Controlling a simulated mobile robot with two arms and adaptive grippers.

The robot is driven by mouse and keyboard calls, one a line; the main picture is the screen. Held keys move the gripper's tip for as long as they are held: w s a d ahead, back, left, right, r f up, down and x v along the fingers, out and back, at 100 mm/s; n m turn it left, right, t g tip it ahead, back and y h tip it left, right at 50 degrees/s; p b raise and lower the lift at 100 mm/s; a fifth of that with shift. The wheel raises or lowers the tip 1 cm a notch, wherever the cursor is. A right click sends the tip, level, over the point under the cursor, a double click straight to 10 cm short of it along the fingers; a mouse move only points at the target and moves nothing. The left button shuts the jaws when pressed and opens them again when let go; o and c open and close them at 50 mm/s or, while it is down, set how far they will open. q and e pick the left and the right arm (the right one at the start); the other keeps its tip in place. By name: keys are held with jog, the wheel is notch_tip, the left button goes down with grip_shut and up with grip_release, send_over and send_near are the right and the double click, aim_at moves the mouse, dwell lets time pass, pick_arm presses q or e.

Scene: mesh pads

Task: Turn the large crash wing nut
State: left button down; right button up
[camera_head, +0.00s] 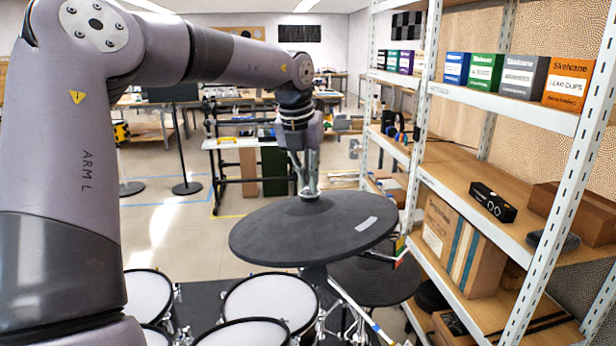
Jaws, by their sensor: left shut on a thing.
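A large dark crash cymbal pad (270,235) sits in the middle of the head view, above the drum pads. My left arm comes in from the left and reaches over to the pad's centre. My left gripper (308,188) points down there, its fingers shut at the top of the cymbal's stand. The wing nut is between the fingers and mostly hidden, so its shape and angle cannot be told. My right gripper is not in this view.
Several white mesh drum pads (270,302) stand below the crash pad. A second dark cymbal pad (375,282) is lower right. A metal shelf (470,215) with boxes closes off the right side. Open floor (180,235) lies behind, with a workbench (245,142) farther back.

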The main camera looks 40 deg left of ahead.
pick_arm(q)
jog(key=shift+r, duration=0.15)
jog(key=c, duration=1.7)
grip_release()
jog(key=v, duration=1.2)
